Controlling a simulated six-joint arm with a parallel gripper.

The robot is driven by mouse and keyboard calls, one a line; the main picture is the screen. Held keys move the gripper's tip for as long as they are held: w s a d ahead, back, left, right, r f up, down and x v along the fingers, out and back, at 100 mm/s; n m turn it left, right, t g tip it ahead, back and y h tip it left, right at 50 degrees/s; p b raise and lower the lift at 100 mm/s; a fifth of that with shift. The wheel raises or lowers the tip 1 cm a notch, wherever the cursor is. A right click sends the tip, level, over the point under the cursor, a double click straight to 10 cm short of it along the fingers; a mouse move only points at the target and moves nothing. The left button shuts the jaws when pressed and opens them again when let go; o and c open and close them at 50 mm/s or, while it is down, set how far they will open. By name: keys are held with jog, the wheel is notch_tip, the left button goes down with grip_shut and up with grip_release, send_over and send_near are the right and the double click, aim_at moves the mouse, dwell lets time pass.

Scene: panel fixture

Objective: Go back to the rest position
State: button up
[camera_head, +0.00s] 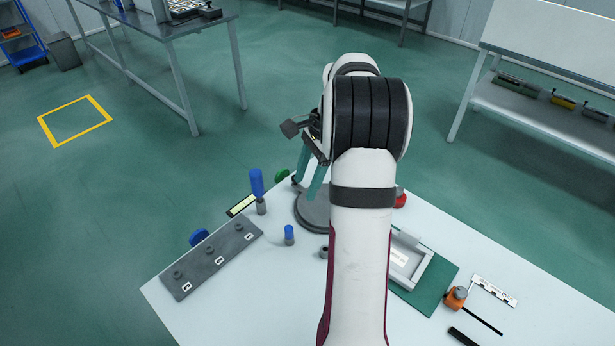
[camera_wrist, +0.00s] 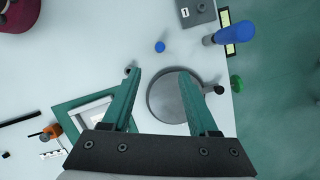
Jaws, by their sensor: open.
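My gripper (camera_head: 310,172) is open and empty, with teal fingers pointing down above the back part of the white table (camera_head: 200,291). It also shows in the wrist view (camera_wrist: 165,82), where the two fingers are spread apart. A round grey dish-like base (camera_head: 312,212) lies below it on the table; in the wrist view the dish (camera_wrist: 168,98) shows between and beyond the fingers. Nothing is between the fingertips. My arm hides part of the table's middle in the head view.
A grey panel (camera_head: 210,257) with several pegs lies at the left. A tall blue-handled tool (camera_head: 257,190) and a small blue-topped peg (camera_head: 289,234) stand nearby. A grey tray (camera_head: 424,272) on a green mat and an orange item (camera_head: 456,297) are at right.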

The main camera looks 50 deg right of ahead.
jog(key=s+a+r+n+g, duration=0.15)
jog(key=a+r+n, duration=0.25)
jog(key=a, duration=0.6)
jog(key=s+a+r+n+t, duration=0.1)
jog(key=s+a+r+n, duration=0.25)
jog(key=a, duration=0.75)
jog(key=s+a+f+n+h, duration=0.1)
jog(key=s+a+f+n, duration=0.2)
jog(key=s+a+n, duration=0.6)
jog(key=s+a+g, duration=0.1)
jog(key=s, duration=0.3)
jog(key=shift+s+a+f, duration=0.2)
jog(key=shift+a+f, duration=0.1)
jog(key=shift+a, duration=0.1)
